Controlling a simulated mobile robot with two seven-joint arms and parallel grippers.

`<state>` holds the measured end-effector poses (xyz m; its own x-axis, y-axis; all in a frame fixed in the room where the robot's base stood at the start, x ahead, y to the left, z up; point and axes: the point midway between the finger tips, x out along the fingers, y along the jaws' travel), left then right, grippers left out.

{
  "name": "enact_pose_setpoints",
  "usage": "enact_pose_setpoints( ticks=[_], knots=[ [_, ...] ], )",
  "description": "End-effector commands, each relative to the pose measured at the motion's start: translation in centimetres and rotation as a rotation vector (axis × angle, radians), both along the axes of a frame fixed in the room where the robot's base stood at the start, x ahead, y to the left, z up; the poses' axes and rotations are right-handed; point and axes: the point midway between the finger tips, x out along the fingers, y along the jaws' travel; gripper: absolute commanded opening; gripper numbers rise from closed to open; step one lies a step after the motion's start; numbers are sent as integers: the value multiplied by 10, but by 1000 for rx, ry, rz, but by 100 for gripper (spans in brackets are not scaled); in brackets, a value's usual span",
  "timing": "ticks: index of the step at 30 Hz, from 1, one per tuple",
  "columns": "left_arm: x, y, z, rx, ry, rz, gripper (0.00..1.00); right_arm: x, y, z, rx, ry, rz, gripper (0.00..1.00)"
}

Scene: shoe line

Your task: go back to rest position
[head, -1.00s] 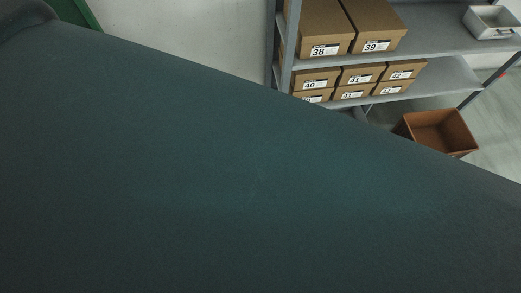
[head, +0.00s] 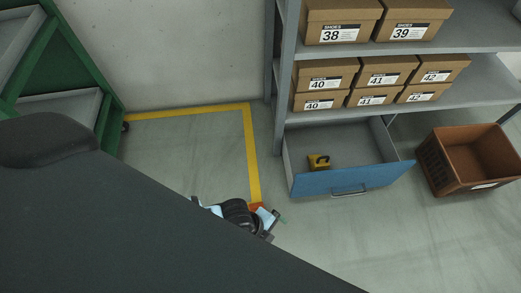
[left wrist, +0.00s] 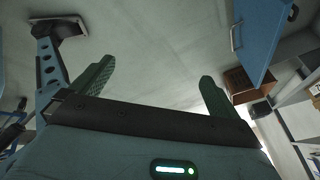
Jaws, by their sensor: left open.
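My left gripper (left wrist: 153,85) is open in the left wrist view, with its two green fingers wide apart and nothing between them. The floor lies beyond the fingers. In the head view a large dark part of my own body covers the lower left. Past its edge a small black and light-blue piece with an orange part shows; I cannot tell which part of me it is. My right gripper cannot be made out in either view.
A shelf rack (head: 490,48) holds several labelled shoe boxes (head: 337,33). Below, a blue-fronted drawer (head: 352,178) stands open with a yellow object (head: 318,161) inside. A brown crate (head: 435,167) stands right of it. A green rack (head: 112,101) is at left. Yellow tape (head: 250,150) marks the floor.

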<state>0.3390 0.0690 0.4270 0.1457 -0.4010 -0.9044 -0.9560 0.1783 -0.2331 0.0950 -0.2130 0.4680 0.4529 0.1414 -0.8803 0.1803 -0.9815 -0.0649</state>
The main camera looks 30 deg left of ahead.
Motion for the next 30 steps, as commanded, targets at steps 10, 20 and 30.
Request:
enact_pose_setpoints(
  ticks=[10,20,30],
  knots=[
    [89,66,-95,316,-33,-534,100,1,-1,-93,-2,47,3,36],
    [129,106,-114,449,-10,-733,100,9,-1,-121,-3,51,4,36],
    [130,107,-117,452,-10,-736,100,9,-1,-122,-2,52,5,36]
  ],
)
